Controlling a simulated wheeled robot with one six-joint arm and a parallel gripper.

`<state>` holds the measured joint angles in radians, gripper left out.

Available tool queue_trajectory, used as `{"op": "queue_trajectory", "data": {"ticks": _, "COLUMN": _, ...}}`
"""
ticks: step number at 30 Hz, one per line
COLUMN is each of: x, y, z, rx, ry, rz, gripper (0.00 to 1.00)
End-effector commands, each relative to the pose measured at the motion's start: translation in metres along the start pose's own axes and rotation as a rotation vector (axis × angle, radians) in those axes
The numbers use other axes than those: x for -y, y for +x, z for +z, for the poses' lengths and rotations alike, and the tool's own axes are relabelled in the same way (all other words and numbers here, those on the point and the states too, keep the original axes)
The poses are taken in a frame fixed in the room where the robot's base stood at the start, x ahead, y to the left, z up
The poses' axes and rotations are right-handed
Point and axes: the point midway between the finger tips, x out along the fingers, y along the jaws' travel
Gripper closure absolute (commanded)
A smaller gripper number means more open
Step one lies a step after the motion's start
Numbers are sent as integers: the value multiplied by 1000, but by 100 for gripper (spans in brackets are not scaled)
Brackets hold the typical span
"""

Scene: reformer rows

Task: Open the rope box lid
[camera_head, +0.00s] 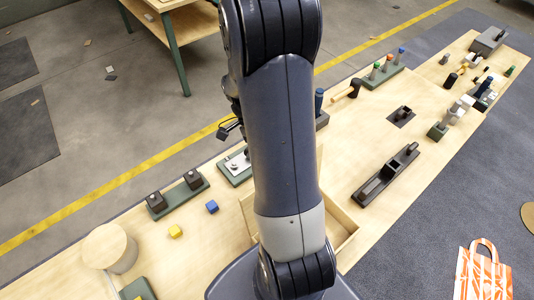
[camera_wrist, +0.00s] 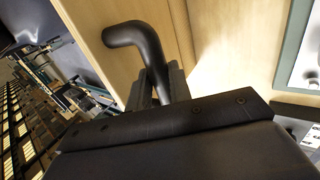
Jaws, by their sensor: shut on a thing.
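A light wooden box (camera_head: 347,243), which looks like the rope box, stands on the bench in the head view, largely hidden behind my arm. Its right corner shows walls and part of an open inside. In the wrist view a bent black handle (camera_wrist: 137,33) stands out in front of a light wooden panel (camera_wrist: 88,28), which looks like the lid. My gripper (camera_wrist: 160,88) is shut on the handle's straight part, with one finger on each side. In the head view the gripper and handle are hidden, so I cannot tell how far the lid is open.
Green bases with dark blocks (camera_head: 178,196), a blue block (camera_head: 212,207), a yellow block (camera_head: 176,231) and a wooden cylinder (camera_head: 109,248) are left of the box. A long dark holder (camera_head: 387,176) lies to its right. An orange-white bag (camera_head: 484,272) is on the floor.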

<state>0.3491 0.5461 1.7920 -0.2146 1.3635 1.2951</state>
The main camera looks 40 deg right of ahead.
Motion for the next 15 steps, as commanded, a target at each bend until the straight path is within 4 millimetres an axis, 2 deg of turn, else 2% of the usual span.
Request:
{"op": "queue_trajectory", "data": {"ticks": 13, "x": -2, "y": 3, "z": 1, "rx": 2, "ry": -2, "rz": 17, "gripper": 100}}
{"op": "queue_trajectory", "data": {"ticks": 14, "x": -2, "y": 3, "z": 1, "rx": 2, "ry": -2, "rz": 16, "gripper": 80}}
{"op": "queue_trajectory", "data": {"ticks": 15, "x": -2, "y": 3, "z": 1, "rx": 2, "ry": -2, "rz": 16, "gripper": 76}}
